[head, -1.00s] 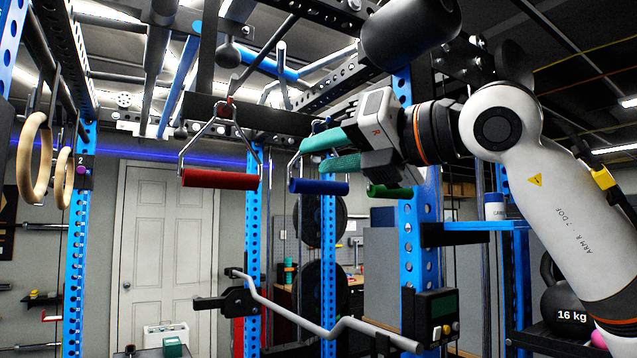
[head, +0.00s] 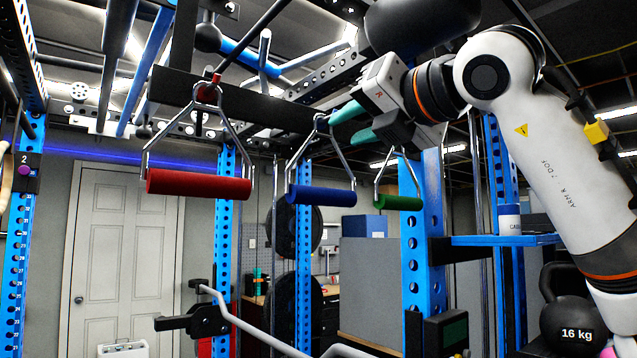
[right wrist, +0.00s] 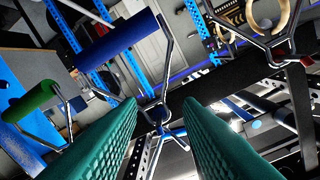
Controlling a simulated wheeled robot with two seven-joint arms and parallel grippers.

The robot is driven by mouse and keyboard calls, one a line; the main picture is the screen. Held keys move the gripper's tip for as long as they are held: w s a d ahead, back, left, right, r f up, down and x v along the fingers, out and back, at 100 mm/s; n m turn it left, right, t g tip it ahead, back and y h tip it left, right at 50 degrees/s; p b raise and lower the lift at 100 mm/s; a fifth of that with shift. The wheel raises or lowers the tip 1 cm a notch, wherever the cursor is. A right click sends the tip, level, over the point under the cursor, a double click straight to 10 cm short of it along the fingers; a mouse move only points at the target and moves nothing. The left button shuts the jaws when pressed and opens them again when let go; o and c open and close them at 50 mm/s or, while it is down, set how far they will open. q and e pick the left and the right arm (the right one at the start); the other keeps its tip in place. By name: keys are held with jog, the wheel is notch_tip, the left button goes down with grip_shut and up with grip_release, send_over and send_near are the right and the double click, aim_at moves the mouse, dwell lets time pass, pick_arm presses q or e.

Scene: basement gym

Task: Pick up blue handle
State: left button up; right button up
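The blue handle (head: 320,196) hangs level from a metal triangular hanger (head: 344,158), between a red handle (head: 198,184) and a green handle (head: 398,203). My right gripper (head: 342,130) is open, its teal fingers up near the top of the blue handle's hanger, above the blue grip. In the right wrist view the blue handle (right wrist: 112,38) lies beyond the fingertips, up and left, and its hanger's narrow end shows in the gap between my fingers (right wrist: 160,105). Nothing is visibly gripped. My left gripper is not in view.
A dark overhead beam (head: 240,105) runs behind the hangers. A blue rack post (head: 422,235) stands right of the green handle. A bent metal bar (head: 255,328) is below, and a kettlebell (head: 574,312) sits at lower right. The space directly below the blue handle looks clear.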

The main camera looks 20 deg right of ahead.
aim_at(312, 139)
jog(key=p+x, duration=0.1)
jog(key=x, duration=0.1)
jog(key=p+x, duration=0.2)
jog(key=x, duration=0.1)
jog(key=r+p+x, duration=0.1)
jog(key=x, duration=0.1)
jog(key=shift+w+p, duration=0.35)
jog(key=shift+p, duration=0.05)
jog(key=shift+w+a+f, duration=0.15)
jog(key=shift+w+f, duration=0.05)
jog(key=shift+w, duration=0.1)
jog(key=shift+w+a+f, duration=0.1)
jog(key=shift+w, duration=0.05)
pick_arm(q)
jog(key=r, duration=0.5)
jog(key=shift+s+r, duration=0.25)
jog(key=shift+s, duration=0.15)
pick_arm(e)
grip_shut()
